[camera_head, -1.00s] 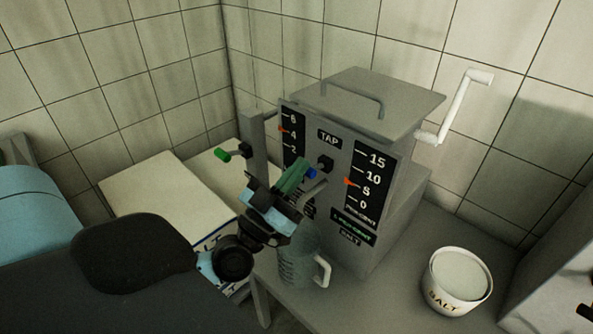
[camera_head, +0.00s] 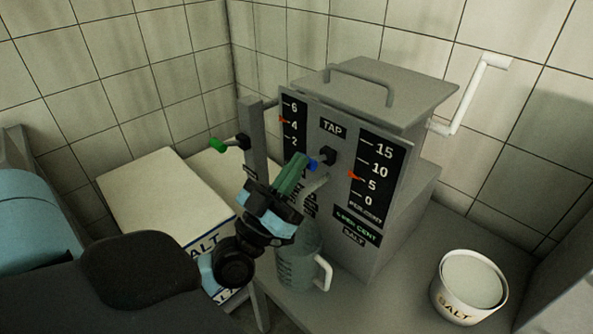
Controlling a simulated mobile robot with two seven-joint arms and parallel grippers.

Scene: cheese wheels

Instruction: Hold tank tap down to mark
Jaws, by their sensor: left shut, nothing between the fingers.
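The grey tank (camera_head: 400,215) stands on the counter with a lid on top. Its front has a TAP label (camera_head: 333,129), a left gauge with a red mark near 4 and a right gauge (camera_head: 376,170) with a red mark a little above 5. A clear jug (camera_head: 297,268) with a white handle stands under the spout, partly hidden by the gripper. My right gripper does not show.
A tub of salt (camera_head: 468,287) stands on the counter at right. Salt sacks (camera_head: 165,195) lie at left behind my arm. A green-tipped lever (camera_head: 218,145) sticks out left of the tank's post.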

